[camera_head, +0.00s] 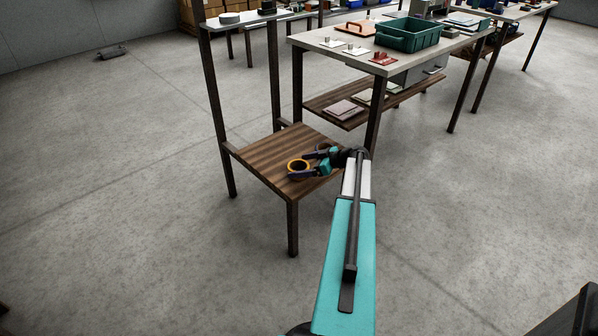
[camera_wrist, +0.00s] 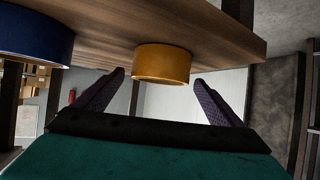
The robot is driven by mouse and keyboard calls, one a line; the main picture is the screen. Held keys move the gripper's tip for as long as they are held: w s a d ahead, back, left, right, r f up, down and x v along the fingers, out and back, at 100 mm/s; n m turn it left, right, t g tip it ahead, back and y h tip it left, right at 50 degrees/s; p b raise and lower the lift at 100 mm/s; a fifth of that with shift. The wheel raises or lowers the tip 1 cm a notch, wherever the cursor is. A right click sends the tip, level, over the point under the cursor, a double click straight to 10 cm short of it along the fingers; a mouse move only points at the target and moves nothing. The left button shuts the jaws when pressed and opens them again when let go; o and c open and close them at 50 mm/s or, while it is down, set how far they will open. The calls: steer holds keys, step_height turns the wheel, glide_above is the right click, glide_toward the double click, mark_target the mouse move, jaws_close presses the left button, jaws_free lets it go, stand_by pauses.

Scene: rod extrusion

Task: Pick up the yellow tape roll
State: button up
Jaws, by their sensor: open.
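The yellow tape roll (camera_head: 291,165) sits on the low wooden shelf (camera_head: 262,160) of the near dark-legged stand. It also shows in the wrist view (camera_wrist: 162,63), where the picture appears upside down and the shelf's wood (camera_wrist: 215,35) is along the top. My gripper (camera_head: 302,166) is open at the roll, with nothing held. In the wrist view the fingers of my gripper (camera_wrist: 159,78) point toward the roll, one to each side, with gaps visible. In the head view my gripper partly hides the roll.
A dark blue roll (camera_wrist: 35,35) sits on the same shelf, left of the yellow one in the wrist view. A stand leg rises behind the rolls. A table with a green crate (camera_head: 408,36) stands behind on the right. The floor at left is mostly clear.

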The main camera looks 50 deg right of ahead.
steer(key=shift+c, duration=0.4)
steer(key=c, duration=1.1)
steer(key=shift+r, duration=0.15)
steer(key=shift+c, duration=0.2)
steer(key=shift+r, duration=0.5)
steer(key=r, duration=0.1)
steer(key=r+p, duration=0.1)
steer(key=shift+s+d+r, duration=0.3)
steer(key=shift+d, duration=0.1)
steer(key=s+d+r+p, duration=0.1)
steer(key=s+d, duration=0.9)
steer(key=shift+s+d+p, duration=0.3)
steer(key=shift+s+p, duration=0.05)
steer(key=shift+s, duration=0.05)
steer(key=shift+r, duration=0.1)
